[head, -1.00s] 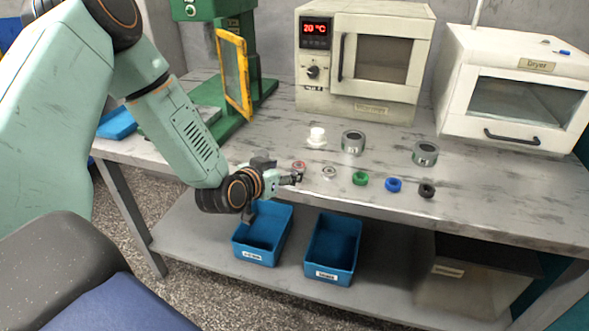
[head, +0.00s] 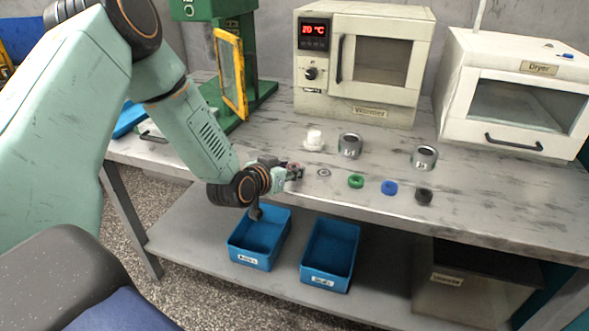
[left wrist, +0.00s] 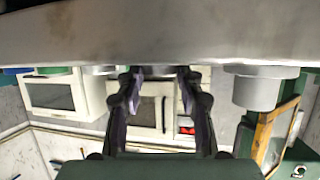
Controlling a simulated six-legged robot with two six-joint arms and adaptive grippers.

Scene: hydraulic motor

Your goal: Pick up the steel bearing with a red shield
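The steel bearing with a red shield (head: 294,166) is on the bench near its front edge, mostly hidden by my left gripper (head: 292,174). In the left wrist view, which looks upside down, the two fingers of my left gripper (left wrist: 160,84) stand apart. A short grey ring, apparently this bearing (left wrist: 160,72), shows between their tips. I cannot tell whether the fingers touch it. A second steel bearing (head: 323,172) lies just to the right. My right gripper is not in view.
Green (head: 356,181), blue (head: 389,187) and black (head: 424,196) rings lie to the right. A white part (head: 314,140) and grey cylinders (head: 350,146) (head: 425,157) stand behind. Blue bins (head: 258,262) (head: 327,280) sit on the lower shelf.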

